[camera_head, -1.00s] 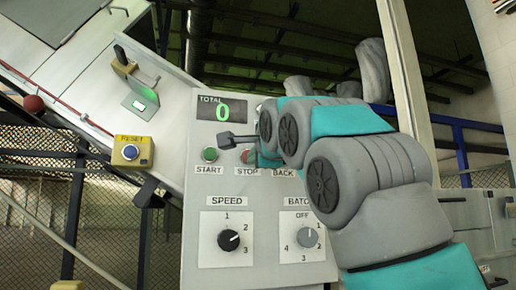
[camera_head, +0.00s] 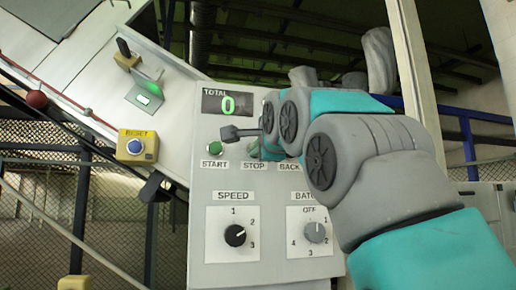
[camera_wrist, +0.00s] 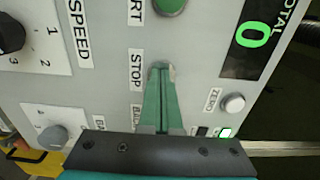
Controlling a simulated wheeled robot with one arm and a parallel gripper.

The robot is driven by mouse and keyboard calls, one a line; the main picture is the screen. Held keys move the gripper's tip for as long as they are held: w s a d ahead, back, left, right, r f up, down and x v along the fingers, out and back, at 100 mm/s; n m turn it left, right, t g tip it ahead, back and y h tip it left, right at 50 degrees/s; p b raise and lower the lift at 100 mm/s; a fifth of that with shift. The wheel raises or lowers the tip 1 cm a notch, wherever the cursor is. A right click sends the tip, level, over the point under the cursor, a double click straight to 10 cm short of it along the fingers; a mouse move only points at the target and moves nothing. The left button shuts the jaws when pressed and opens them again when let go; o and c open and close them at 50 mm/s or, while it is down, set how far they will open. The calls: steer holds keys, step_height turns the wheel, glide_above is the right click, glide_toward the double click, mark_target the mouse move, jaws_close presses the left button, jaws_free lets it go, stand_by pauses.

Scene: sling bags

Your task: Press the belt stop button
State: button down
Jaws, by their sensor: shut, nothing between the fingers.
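The stop button is almost wholly hidden behind my gripper in both views. Its STOP label (camera_head: 254,166) shows on the grey control panel (camera_head: 200,190) and again in the wrist view (camera_wrist: 136,70). My gripper (camera_wrist: 160,68) is shut and empty, its teal fingertips together right over the button's spot beside that label. A thin pale rim shows around the tips. I cannot tell whether they touch or press the button. In the head view the gripper (camera_head: 254,150) reaches the panel from the right, and my arm covers the panel's upper right part.
The green start button (camera_head: 214,147) sits just left of the stop spot. The TOTAL display (camera_head: 227,102) above reads 0. Speed (camera_head: 235,236) and batch (camera_head: 315,232) knobs are below. A white zero button (camera_wrist: 233,104) is near the fingers. A yellow reset box (camera_head: 136,147) stands left.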

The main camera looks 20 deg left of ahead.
steer(key=shift+w+a+f, duration=0.1)
steer(key=shift+w, duration=0.05)
steer(key=shift+w+f, duration=0.2)
steer(key=shift+f, duration=0.05)
steer(key=shift+w+f, duration=0.1)
steer(key=shift+f, duration=0.1)
stand_by(0.3)
steer(key=shift+s+d+f, duration=0.1)
steer(key=shift+s+d, duration=0.2)
steer(key=shift+s, duration=0.05)
steer(key=r+b+v, duration=0.1)
steer(key=v, duration=1.2)
steer(key=shift+s+b, duration=0.35)
steer(key=shift+s, duration=0.15)
steer(key=shift+r, duration=0.1)
